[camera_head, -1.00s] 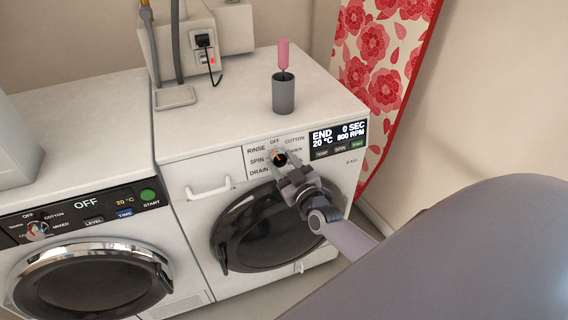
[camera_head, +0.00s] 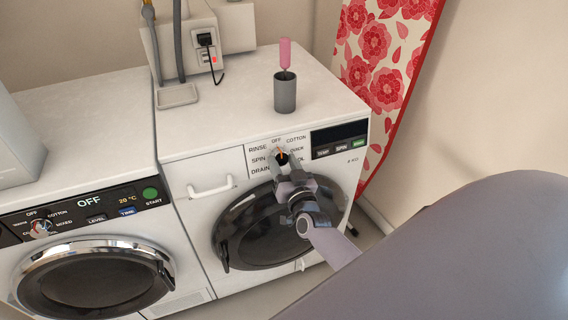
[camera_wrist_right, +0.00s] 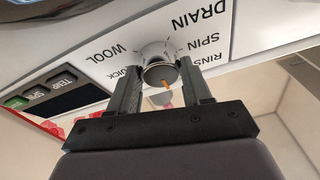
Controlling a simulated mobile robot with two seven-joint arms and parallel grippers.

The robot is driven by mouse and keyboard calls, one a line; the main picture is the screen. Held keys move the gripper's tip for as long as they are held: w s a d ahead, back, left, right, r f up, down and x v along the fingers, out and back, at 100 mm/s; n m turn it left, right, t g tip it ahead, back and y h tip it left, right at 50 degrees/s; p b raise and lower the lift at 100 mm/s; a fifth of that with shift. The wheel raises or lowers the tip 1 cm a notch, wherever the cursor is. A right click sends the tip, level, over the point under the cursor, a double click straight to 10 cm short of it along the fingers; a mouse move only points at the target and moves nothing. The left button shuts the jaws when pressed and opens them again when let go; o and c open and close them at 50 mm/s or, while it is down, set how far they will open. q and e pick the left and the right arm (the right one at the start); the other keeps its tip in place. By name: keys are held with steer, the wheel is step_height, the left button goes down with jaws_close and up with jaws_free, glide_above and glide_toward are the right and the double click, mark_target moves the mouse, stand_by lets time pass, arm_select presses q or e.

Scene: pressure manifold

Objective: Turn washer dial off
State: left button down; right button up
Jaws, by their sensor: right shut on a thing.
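The washer dial (camera_head: 281,154) is a round knob with an orange pointer mark on the front panel of the right-hand white washer (camera_head: 205,160). In the head view the mark points up, at or close to the OFF label. My right gripper (camera_head: 284,166) reaches it from below and in front, and is shut on it. In the right wrist view, which is upside down, the dial (camera_wrist_right: 160,66) sits between the two fingers of the gripper (camera_wrist_right: 161,76), with its orange mark pointing down. The washer's display (camera_head: 339,133) is dark. My left gripper is not in view.
A second machine (camera_head: 92,270) on the left has its own dial and a lit OFF display. A grey cup (camera_head: 285,93) with a pink item stands on the right washer. A floral ironing board (camera_head: 380,65) leans at the right. My large grey arm link fills the lower right.

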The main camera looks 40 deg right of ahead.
steer(key=o, duration=1.1)
steer(key=shift+c, duration=0.2)
steer(key=v, duration=0.7)
steer(key=shift+p, duration=0.3)
steer(key=shift+a, duration=0.1)
steer(key=s+a+f+n+g+y+p, duration=0.1)
steer(key=s+a+f+n+g+y, duration=0.2)
steer(key=s+a, duration=0.3)
steer(key=s+a+f+n+g+y+p, duration=0.1)
steer(key=s+a+f+n+g+y, duration=0.2)
steer(key=s, duration=1)
steer(key=a+n+g, duration=0.1)
steer(key=a+g, duration=0.1)
steer(key=a, duration=0.1)
steer(key=shift+n+y+p, duration=0.3)
steer(key=shift+y+p, duration=0.05)
steer(key=shift+y, duration=0.05)
